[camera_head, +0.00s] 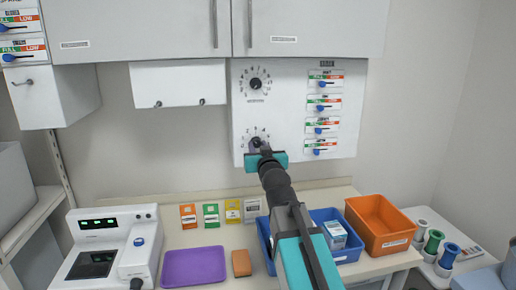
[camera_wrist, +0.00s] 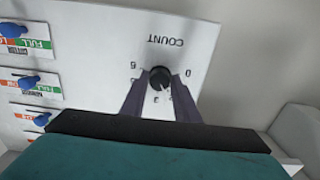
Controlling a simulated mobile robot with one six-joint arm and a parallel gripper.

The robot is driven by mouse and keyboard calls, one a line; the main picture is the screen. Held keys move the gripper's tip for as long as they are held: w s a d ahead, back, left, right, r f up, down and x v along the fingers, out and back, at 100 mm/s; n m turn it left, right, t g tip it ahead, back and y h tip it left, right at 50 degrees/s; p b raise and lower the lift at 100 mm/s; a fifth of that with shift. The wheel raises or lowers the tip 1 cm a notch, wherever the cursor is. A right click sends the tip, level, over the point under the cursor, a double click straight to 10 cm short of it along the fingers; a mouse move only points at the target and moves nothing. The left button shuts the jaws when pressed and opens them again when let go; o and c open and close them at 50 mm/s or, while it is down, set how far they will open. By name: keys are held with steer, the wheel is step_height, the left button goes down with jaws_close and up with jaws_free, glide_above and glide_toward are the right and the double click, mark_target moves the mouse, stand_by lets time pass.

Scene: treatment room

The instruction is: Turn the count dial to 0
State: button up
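The count dial is a dark round knob low on the white wall panel. In the wrist view the dial (camera_wrist: 160,76) appears upside down, with the word COUNT above it, a 0 to its right and a 6 or 9 to its left. A light mark shows on its lower right side, but I cannot read its setting. In the head view it is the lower dial (camera_head: 256,141), partly hidden by my gripper (camera_head: 264,152). In the wrist view the fingertips of my gripper (camera_wrist: 160,82) stand on both sides of the knob; whether they press on it is unclear.
Another dial (camera_head: 255,84) is above, and several blue sliders (camera_head: 322,106) are at the panel's right. Cabinets (camera_head: 300,28) hang above. The counter below holds a purple tray (camera_head: 193,266), a blue bin (camera_head: 348,254), an orange bin (camera_head: 379,222) and a white device (camera_head: 105,248).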

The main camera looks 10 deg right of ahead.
steer(key=shift+c, duration=1.2)
steer(key=shift+n+b, duration=0.4)
steer(key=shift+n, duration=0.1)
steer(key=n+b, duration=0.3)
steer(key=n, duration=0.2)
steer(key=n+b, duration=0.1)
steer(key=n, duration=0.3)
steer(key=shift+b, duration=0.35)
steer(key=shift+n+b, duration=0.55)
steer(key=shift+n, duration=1.45)
steer(key=shift+r, duration=0.1)
steer(key=o, duration=1)
steer(key=shift+o, duration=0.2)
